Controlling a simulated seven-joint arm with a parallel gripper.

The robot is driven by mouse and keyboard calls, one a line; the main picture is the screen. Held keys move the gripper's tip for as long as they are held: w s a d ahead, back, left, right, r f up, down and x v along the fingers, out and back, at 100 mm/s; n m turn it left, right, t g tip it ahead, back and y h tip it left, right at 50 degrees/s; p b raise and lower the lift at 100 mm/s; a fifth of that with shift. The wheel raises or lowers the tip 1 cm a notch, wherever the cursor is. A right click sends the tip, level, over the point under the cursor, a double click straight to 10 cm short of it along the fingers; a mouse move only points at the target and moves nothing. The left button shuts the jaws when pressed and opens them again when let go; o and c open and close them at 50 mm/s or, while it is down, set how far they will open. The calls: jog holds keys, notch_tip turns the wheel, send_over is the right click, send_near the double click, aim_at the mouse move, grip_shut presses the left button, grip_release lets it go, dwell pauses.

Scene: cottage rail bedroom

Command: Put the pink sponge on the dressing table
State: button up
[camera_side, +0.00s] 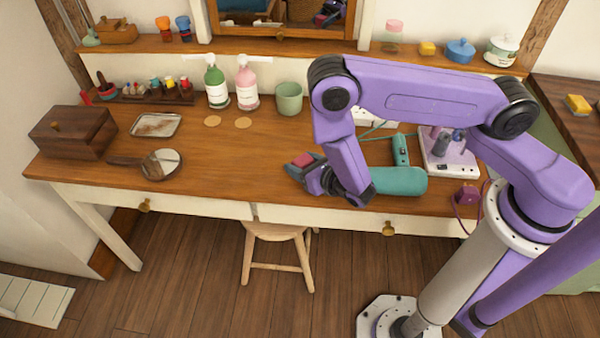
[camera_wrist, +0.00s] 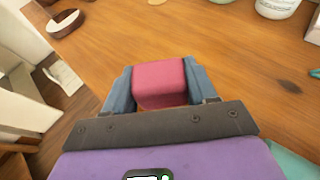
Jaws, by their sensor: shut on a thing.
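The pink sponge (camera_wrist: 160,83) is held between the two blue fingers of my gripper (camera_wrist: 158,86) in the wrist view. In the side view the sponge (camera_side: 303,160) shows as a small pink-red block at the tip of my gripper (camera_side: 304,169). It is over the wooden top of the dressing table (camera_side: 230,170), near the front middle. I cannot tell whether the sponge touches the tabletop. The table's wood (camera_wrist: 225,60) also fills much of the wrist view. The sponge's underside is hidden.
A teal hair dryer (camera_side: 400,182) lies just right of my gripper. A hand mirror (camera_side: 160,164), a dark wooden box (camera_side: 75,133), a green bottle (camera_side: 216,86), a pink bottle (camera_side: 246,88) and a green cup (camera_side: 289,98) stand around. The tabletop left of my gripper is clear.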

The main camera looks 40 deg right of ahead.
jog(key=shift+w+a+f, duration=0.1)
jog(key=shift+w+f, duration=0.2)
jog(key=shift+f, duration=0.1)
jog(key=shift+w+f, duration=0.1)
jog(key=shift+f, duration=1.55)
jog(key=shift+f, duration=0.15)
jog(key=o, duration=1)
